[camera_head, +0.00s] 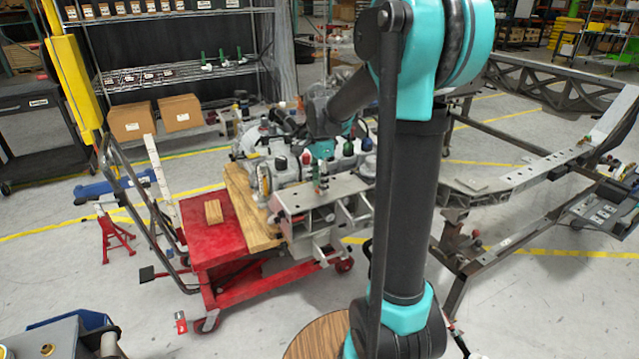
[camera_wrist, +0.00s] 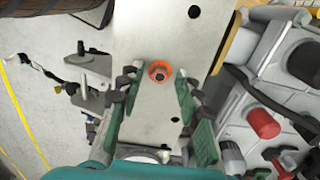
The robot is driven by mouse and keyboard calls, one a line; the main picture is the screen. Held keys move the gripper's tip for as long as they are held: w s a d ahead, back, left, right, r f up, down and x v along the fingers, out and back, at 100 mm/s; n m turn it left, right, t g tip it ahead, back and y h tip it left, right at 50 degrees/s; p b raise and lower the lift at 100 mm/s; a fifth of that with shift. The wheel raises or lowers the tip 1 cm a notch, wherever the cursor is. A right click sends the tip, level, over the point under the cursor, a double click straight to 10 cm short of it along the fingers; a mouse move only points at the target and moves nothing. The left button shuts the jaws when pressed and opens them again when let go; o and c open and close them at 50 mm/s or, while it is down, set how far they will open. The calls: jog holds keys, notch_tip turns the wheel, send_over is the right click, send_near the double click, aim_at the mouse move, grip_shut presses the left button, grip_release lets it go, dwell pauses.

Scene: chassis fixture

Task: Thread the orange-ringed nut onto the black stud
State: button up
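The orange-ringed nut (camera_wrist: 158,72) sits on a pale grey metal plate (camera_wrist: 150,35) in the wrist view. Its orange ring surrounds a dark centre, and I cannot tell whether a stud stands inside it. My gripper (camera_wrist: 157,88) is open, with one green-padded finger to the left and one to the right of the nut. Neither finger touches it. A dark upright pin (camera_wrist: 80,47) on a small bracket shows left of the plate; I cannot tell whether it is the black stud. In the head view my arm hides part of the work area and the nut is too small to make out.
A grey engine block (camera_wrist: 290,60) with red and dark caps lies close to the right finger. Dark round holes mark the plate. In the head view, a red cart (camera_head: 205,240) carries wooden boards (camera_head: 245,205), and a metal chassis frame (camera_head: 525,170) stands to the right.

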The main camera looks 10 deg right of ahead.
grip_shut()
jog(key=shift+r, duration=0.1)
jog(key=shift+r, duration=1.15)
jog(key=shift+s, duration=0.1)
